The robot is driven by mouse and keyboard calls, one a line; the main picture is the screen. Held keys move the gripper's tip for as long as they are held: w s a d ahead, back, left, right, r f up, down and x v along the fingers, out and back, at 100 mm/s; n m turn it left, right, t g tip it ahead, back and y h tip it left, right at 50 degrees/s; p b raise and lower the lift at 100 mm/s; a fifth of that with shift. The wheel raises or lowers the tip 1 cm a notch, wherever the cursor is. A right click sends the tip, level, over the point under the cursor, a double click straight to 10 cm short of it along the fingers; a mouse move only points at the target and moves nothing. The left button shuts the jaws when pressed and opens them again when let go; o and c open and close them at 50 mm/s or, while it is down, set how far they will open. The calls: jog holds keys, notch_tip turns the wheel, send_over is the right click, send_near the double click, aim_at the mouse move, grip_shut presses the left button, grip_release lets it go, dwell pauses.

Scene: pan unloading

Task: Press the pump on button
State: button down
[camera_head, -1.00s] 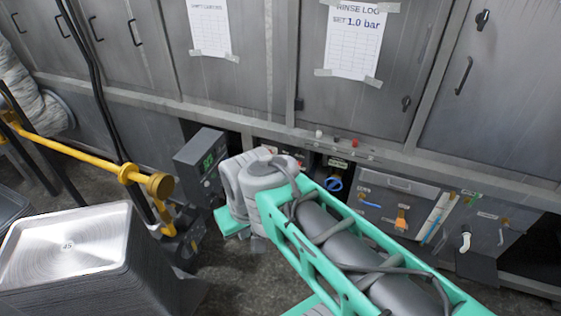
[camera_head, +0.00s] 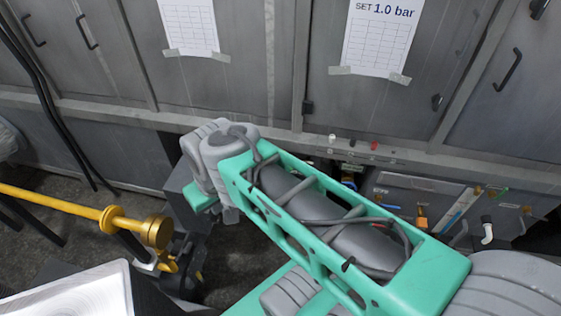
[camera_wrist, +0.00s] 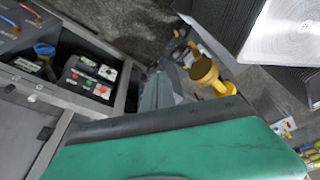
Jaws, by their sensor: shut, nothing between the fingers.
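A dark control box (camera_wrist: 92,76) with green, red and white buttons sits in a recess in the wrist view. The labels are too small to read, so I cannot tell which button is the pump on button. White, black and red knobs (camera_head: 353,142) also stand on the ledge below the cabinets in the head view. My green arm crosses the head view and covers part of the recess. A green part of my arm also fills the bottom of the wrist view. My gripper's fingertips do not show in either view.
A yellow pipe with a round end (camera_head: 148,230) stands left of my arm, and a pale metal tray stack (camera_head: 80,292) is at the lower left. Grey cabinets line the back. A grey box (camera_head: 180,195) is partly hidden behind my arm.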

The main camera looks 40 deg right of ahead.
jog(key=shift+s, duration=0.15)
jog(key=w+d+f+t+y+b, duration=0.1)
jog(key=w+d+f+t+b, duration=0.1)
jog(key=w+d+f+b, duration=0.5)
jog(key=w+f+t+y+b, duration=0.15)
jog(key=w+f+b, duration=0.35)
jog(key=f, duration=0.7)
jog(key=w+d+f+t+y+b, duration=0.2)
jog(key=w+d+f+b, duration=0.2)
jog(key=f+b, duration=0.4)
jog(key=s+d+f+m+t+h+b, duration=0.1)
jog(key=d+f+m+t+h+b, duration=0.2)
jog(key=d+f, duration=0.3)
jog(key=s+d+f+m+t+h+b, duration=0.1)
jog(key=d+f+m+t+h+b, duration=0.2)
jog(key=d, duration=1.2)
notch_tip(320, 180, down, 4)
jog(key=m+t+b, duration=0.1)
jog(key=m+b, duration=0.2)
jog(key=shift+s+r, duration=0.2)
jog(key=shift+s, duration=0.1)
jog(key=shift+d+t+h, duration=0.2)
jog(key=shift+t+h, duration=0.05)
